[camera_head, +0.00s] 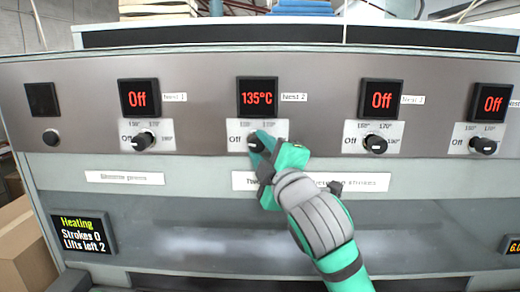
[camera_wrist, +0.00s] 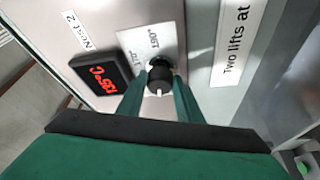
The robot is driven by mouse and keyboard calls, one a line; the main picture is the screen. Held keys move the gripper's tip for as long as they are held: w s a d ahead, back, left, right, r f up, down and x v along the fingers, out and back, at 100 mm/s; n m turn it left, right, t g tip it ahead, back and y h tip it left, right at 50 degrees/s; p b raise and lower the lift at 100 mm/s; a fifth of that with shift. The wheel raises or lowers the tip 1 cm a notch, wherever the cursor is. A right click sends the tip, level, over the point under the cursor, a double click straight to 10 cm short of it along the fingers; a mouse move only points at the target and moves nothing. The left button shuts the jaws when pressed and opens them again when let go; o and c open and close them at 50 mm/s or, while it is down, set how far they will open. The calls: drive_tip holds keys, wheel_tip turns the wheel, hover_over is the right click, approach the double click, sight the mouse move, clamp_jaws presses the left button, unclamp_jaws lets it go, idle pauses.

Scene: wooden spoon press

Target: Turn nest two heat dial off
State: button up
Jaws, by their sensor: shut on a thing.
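The nest two heat dial (camera_wrist: 159,78) is a black knob with a white pointer line. In the wrist view it sits between the two green fingers of my gripper (camera_wrist: 158,92), which is shut on it. In the head view my gripper (camera_head: 262,145) covers much of the dial. The nest two display (camera_head: 257,97) above it reads 135°C in red. It also shows in the wrist view (camera_wrist: 101,80). The dial's scale plate (camera_head: 240,132) has "Off" at its left. In the wrist view the pointer line points toward my palm.
Similar dials for nest 1 (camera_head: 143,141), a third nest (camera_head: 375,144) and a fourth (camera_head: 482,145) sit along the panel (camera_head: 210,80). Their displays read Off. A status screen (camera_head: 83,233) at lower left reads Heating, Strokes 0, Lifts left 2. A cardboard box (camera_head: 25,245) stands at far left.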

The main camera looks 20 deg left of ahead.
drive_tip(key=shift+n+g, duration=0.3)
drive_tip(key=shift+n, duration=0.6)
drive_tip(key=o, duration=1)
drive_tip(key=shift+w, duration=0.1)
drive_tip(key=shift+o, duration=0.2)
drive_tip(key=shift+s, duration=0.35)
drive_tip(key=v, duration=1)
drive_tip(key=shift+d, duration=0.3)
drive_tip(key=shift+w, duration=0.1)
